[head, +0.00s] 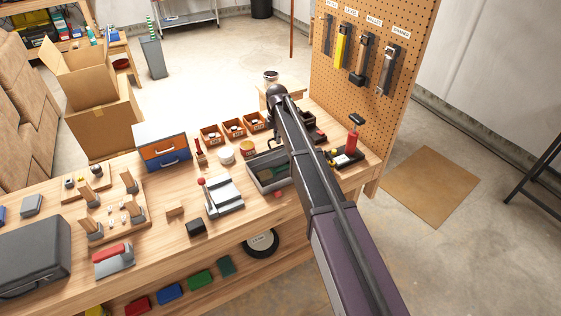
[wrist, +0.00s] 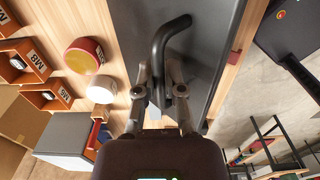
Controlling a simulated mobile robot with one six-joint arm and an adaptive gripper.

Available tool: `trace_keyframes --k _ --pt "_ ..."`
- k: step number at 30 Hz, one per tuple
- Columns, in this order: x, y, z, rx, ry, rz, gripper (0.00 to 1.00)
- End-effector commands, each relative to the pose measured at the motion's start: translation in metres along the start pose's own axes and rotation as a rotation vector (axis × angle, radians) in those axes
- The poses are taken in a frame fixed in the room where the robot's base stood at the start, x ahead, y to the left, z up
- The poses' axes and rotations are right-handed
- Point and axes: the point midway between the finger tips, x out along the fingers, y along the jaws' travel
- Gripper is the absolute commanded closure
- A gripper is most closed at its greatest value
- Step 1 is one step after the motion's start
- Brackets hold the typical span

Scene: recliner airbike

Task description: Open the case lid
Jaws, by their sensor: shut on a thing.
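A grey open-topped case (head: 254,178) stands on the bench beside my arm, with dark and green things inside. My arm hides its right part. In the wrist view a flat grey panel, seemingly its lid (wrist: 215,40), carries a curved black handle (wrist: 163,40). My gripper (wrist: 159,82) is shut on this handle, one finger on each side. In the head view my arm hides the fingers, and how far the lid is raised is hard to tell. Another dark grey case (head: 35,255) lies closed at the bench's left end.
Orange bins (head: 233,128), a white roll (head: 226,157) and a red-and-yellow jar (head: 248,148) stand close by. A clamp-like tool (head: 222,195) is left of the open case. A red-topped tool (head: 351,145) and a pegboard (head: 400,30) are at the right.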

Motion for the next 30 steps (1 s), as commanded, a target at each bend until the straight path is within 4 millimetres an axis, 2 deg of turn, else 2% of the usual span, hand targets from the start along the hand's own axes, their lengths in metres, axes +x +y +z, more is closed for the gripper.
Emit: trace_keyframes --k 11,30 --pt "-0.001 0.003 0.000 0.000 0.000 0.000 1.00" --pt "-0.009 0.023 0.001 0.000 0.000 0.001 1.00"
